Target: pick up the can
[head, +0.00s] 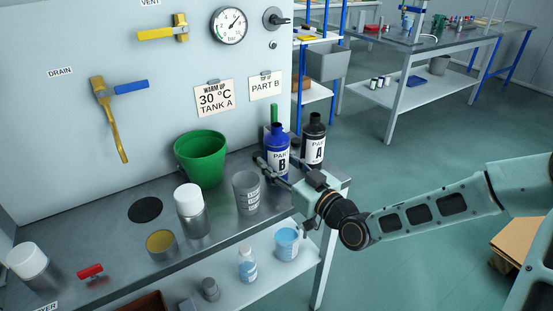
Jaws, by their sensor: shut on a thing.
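A short open tin can (161,245) with a yellow inside stands on the grey bench, left of a white-capped jar. My gripper (266,168) is well to its right, at the lower part of a blue bottle (278,142) marked B. It appears shut on this bottle, though the contact is small in view and partly hidden. The blue bottle is upright. A black bottle (313,140) marked A stands just to its right, close beside it.
A grey measuring cup (246,192) stands just left of my gripper. A green bucket (201,158) stands behind it, against the panel (60,130). White-capped jars (191,212) are to the left. A lower shelf (262,273) holds small containers.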

